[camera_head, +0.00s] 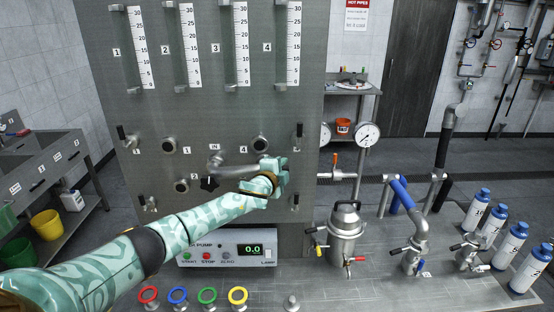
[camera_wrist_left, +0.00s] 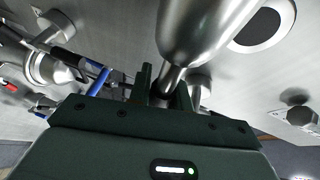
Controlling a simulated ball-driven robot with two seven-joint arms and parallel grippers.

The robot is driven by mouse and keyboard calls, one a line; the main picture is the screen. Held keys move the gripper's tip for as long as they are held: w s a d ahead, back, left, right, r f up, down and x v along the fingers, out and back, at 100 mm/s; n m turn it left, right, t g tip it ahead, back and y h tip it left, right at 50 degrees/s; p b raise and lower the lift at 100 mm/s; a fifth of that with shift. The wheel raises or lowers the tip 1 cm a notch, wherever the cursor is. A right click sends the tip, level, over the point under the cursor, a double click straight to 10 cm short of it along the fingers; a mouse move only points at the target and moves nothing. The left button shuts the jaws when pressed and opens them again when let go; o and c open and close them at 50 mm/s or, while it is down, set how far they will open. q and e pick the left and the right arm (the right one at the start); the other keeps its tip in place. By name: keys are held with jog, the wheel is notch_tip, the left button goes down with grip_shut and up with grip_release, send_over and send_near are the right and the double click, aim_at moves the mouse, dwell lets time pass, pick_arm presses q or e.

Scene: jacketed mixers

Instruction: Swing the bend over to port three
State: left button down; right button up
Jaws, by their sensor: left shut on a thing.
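The bend is a polished metal pipe (camera_head: 234,171) on the upright steel panel (camera_head: 200,110). Its left end is near a black star knob (camera_head: 208,184). My left gripper (camera_head: 281,172) is at its right side and hides part of it. In the left wrist view the bend (camera_wrist_left: 203,30) fills the top middle, and my left gripper (camera_wrist_left: 165,88) is shut on a thin metal stem below it. I cannot tell which port the bend meets. My right gripper is out of view.
A pump box (camera_head: 227,247) reading 0.0 stands below my left arm. Coloured rings (camera_head: 207,296) lie in front. A steel vessel (camera_head: 345,234), a blue-sleeved pipe (camera_head: 402,194) and white bottles (camera_head: 510,243) stand right on the bench. Valve handles (camera_head: 297,137) stick out of the panel.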

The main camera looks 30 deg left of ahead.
pick_arm(q)
jog(key=s+a+f+m+g+y, duration=0.2)
jog(key=f+m, duration=0.3)
jog(key=f, duration=0.9)
jog(key=shift+a+m+g+b, duration=0.3)
jog(key=shift+a+m+g, duration=0.1)
jog(key=shift+a+g, duration=0.25)
jog(key=shift+f, duration=0.1)
jog(key=c, duration=1.3)
grip_release()
jog(key=shift+s, duration=0.1)
